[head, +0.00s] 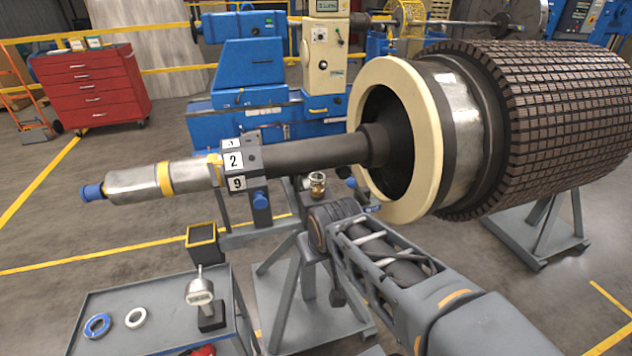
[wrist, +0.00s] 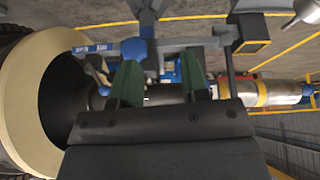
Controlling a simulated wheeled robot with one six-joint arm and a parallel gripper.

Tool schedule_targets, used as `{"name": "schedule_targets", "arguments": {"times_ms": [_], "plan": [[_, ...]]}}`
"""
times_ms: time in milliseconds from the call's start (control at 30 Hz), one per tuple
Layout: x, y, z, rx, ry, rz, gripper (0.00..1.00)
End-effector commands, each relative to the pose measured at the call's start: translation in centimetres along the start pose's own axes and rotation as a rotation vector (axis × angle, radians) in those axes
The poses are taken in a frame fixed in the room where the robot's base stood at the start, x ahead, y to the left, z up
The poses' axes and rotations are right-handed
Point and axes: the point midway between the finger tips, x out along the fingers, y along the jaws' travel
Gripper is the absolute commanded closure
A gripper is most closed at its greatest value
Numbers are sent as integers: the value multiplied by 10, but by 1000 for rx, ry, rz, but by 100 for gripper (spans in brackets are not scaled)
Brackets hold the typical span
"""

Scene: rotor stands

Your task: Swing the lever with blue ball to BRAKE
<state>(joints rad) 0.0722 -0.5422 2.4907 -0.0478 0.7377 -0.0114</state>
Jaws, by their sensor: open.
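In the head view a small blue ball (head: 350,182) and the lettered plate (head: 373,208) show beneath the shaft, beside my arm. My gripper (wrist: 162,78) has its two green fingers apart with nothing clearly held between them. Whether a finger touches the ball, I cannot tell. My arm hides most of the lever and the fingers in the head view.
The dark shaft (head: 310,155) runs from the large rotor (head: 560,120) over a grey stand (head: 300,270). A numbered block (head: 233,165) with a blue knob (head: 260,200) sits on the shaft. A grey cart (head: 110,300) with gauges and rings stands front left.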

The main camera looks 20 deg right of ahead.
Motion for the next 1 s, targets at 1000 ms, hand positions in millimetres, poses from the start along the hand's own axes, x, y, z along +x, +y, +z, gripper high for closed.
{"name": "schedule_targets", "arguments": {"times_ms": [1000], "plan": [[159, 211, -56, -424, 1330, 526, 59]]}}
